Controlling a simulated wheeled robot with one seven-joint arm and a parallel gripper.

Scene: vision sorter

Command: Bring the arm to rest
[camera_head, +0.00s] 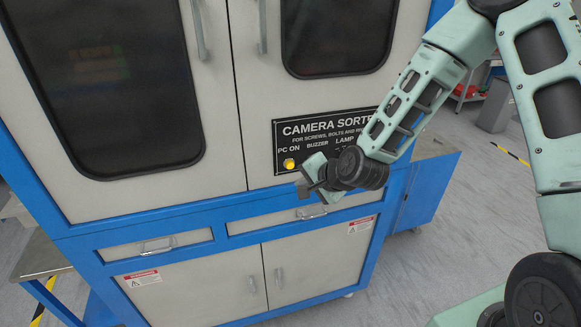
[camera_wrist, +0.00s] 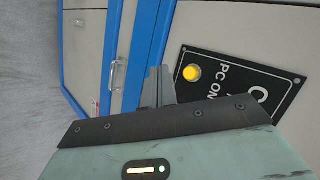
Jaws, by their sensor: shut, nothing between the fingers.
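My arm reaches in from the right in the head view, in front of the camera sorter cabinet (camera_head: 240,210). My gripper (camera_head: 303,186) is shut and empty, just below the black control panel (camera_head: 328,135) with the lit yellow button (camera_head: 289,164). In the wrist view my gripper (camera_wrist: 158,82) shows its fingers together, pointing at the cabinet front. The yellow button (camera_wrist: 191,73) is to the right of the fingertips and apart from them in the picture. The panel (camera_wrist: 240,85) is partly hidden by my gripper's body. In the head view my wrist covers the panel's lower right part.
The cabinet has two dark windows (camera_head: 120,90), door handles (camera_head: 198,30), drawers (camera_head: 155,250) and lower doors (camera_head: 205,290). A grey side shelf (camera_head: 40,258) is at the left. Open grey floor (camera_head: 450,220) lies to the right. A grey bin (camera_head: 494,105) stands farther back.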

